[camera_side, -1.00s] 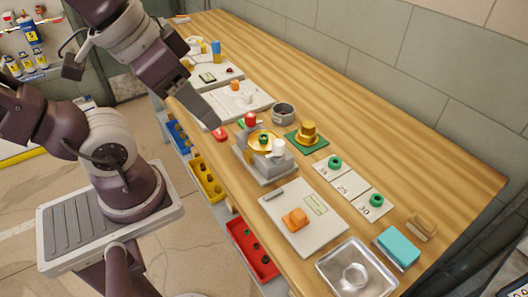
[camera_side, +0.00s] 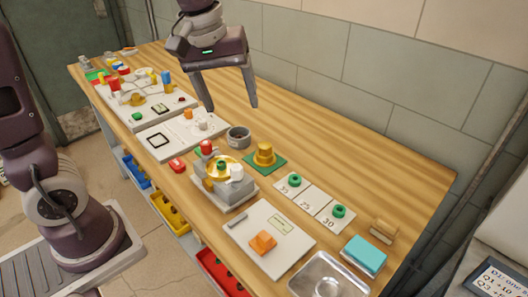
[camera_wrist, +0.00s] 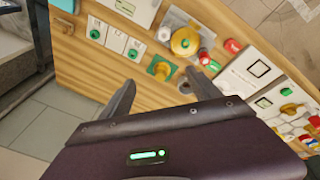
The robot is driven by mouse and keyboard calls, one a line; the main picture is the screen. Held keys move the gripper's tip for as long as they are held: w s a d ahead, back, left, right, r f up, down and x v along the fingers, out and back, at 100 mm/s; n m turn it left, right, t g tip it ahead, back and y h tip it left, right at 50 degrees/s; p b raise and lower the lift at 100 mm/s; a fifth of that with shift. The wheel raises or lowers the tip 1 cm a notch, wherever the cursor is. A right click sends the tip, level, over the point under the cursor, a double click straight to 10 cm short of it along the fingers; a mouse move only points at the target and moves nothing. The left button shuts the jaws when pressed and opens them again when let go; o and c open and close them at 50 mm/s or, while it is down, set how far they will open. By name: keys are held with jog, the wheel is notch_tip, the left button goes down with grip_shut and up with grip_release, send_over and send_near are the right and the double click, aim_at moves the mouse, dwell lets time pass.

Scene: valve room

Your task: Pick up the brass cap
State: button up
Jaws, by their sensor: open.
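The brass cap (camera_side: 264,153), a stepped golden piece, stands upright on a green square mat (camera_side: 278,168) on the wooden bench. It also shows in the wrist view (camera_wrist: 160,71), between and beyond my fingertips. My gripper (camera_side: 231,106) is open and empty, fingers pointing down, raised above the bench and up-left of the cap in the side view. In the wrist view my gripper (camera_wrist: 160,82) has its two fingers spread apart, touching nothing.
Left of the cap stands a grey valve block (camera_side: 226,187) with a golden disc, a red knob and a white knob. A dark grey cup (camera_side: 238,137) stands close behind it. Numbered tiles (camera_side: 312,200) with green rings lie to the right. The bench along the wall is clear.

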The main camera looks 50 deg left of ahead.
jog(key=w+a+f+n+g, duration=0.1)
jog(key=w+a+f+n, duration=0.15)
jog(key=w+f, duration=0.3)
jog(key=n+g+y, duration=0.1)
jog(key=n, duration=0.3)
send_near(265, 145)
jog(key=shift+s+a+f+m, duration=0.25)
jog(key=shift+s+a+f, duration=0.1)
jog(key=shift+s+f, duration=0.1)
jog(key=f, duration=0.1)
jog(key=w+f+n, duration=0.1)
jog(key=a+f, duration=0.1)
jog(key=shift+w+f+g, duration=0.15)
jog(key=shift+w+g, duration=0.1)
jog(key=shift+g, duration=0.15)
jog(key=f, duration=0.7)
jog(key=shift+w+d, duration=0.15)
jog(key=shift+d, duration=0.2)
grip_shut()
